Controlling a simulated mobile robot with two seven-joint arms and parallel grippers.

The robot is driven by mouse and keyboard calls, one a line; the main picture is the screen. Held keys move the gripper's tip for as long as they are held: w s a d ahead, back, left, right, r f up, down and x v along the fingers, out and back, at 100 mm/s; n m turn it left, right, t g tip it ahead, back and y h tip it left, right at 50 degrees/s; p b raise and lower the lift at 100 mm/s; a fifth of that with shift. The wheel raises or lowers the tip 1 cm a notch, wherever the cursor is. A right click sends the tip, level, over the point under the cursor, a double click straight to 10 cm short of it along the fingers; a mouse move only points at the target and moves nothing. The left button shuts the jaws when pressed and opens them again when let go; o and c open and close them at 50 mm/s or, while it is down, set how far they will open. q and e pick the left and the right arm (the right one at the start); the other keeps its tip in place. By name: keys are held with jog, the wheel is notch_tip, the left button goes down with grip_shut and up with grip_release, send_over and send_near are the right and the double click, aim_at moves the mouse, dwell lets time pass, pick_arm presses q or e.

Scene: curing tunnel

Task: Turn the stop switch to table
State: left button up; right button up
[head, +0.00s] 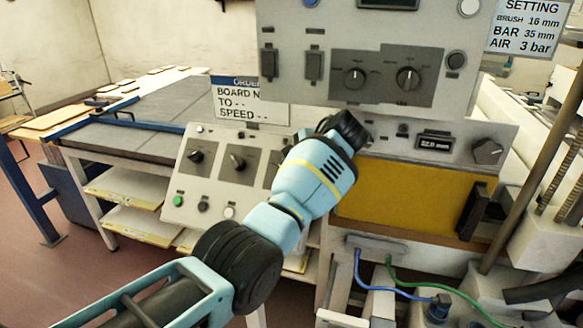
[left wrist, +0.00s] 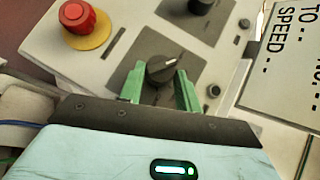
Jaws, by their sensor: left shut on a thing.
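In the left wrist view a black rotary switch (left wrist: 162,69) with a white pointer line sits on a dark plate of the sloped grey console. My left gripper (left wrist: 160,86) has its green fingers on either side of this switch, shut on it. The pointer line slants toward the upper right of that view. No label on the switch can be read. In the head view the console (head: 180,200) stands at the middle left; my left arm hides the gripper and the held switch there. My right gripper is in neither view.
A red mushroom button (left wrist: 82,17) on a yellow base is left of the switch in the wrist view. Two more rotary switches (head: 196,156) (head: 237,162) share the console. A sign (head: 238,106) stands above it. A larger control panel (head: 320,35) is behind my arm.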

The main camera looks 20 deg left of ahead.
pick_arm(q)
jog(key=shift+f, duration=0.1)
jog(key=o, duration=1)
jog(key=shift+c, duration=0.2)
jog(key=shift+r, duration=0.25)
